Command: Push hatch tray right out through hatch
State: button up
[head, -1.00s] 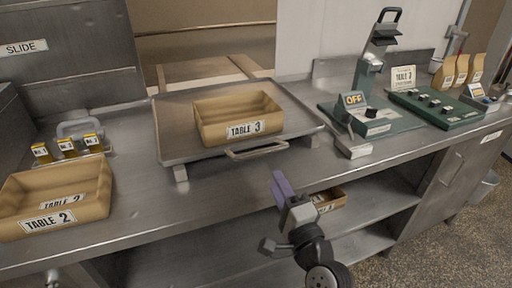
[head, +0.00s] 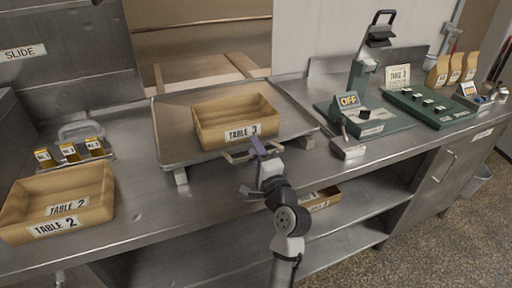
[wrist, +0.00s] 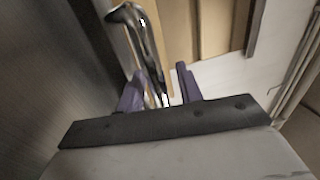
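The hatch tray (head: 170,135) is a grey metal tray on feet, standing on the counter in front of the hatch opening (head: 205,50). It carries a wooden box labelled TABLE 3 (head: 208,128). The tray's bar handle (head: 236,157) is on its front edge, partly hidden by my gripper. My gripper (head: 258,150) is at the handle's right part. In the wrist view, the purple fingers of my gripper (wrist: 160,82) are apart, and the shiny handle (wrist: 146,45) runs between them. I cannot tell whether a finger touches it.
Left of the tray are a wooden TABLE 2 box (head: 85,183) and a small rack of yellow-labelled items (head: 70,152). To the right stand a green device with an OFF sign (head: 372,128) and a green knob panel (head: 430,108). A shelf (head: 350,205) lies below.

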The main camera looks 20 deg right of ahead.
aim_at(243, 131)
jog(key=shift+w, duration=0.1)
grip_shut()
dwell(0.3)
jog(key=w, duration=0.9)
jog(key=shift+w+a+p, duration=0.15)
jog(key=shift+w+p, duration=0.15)
grip_release()
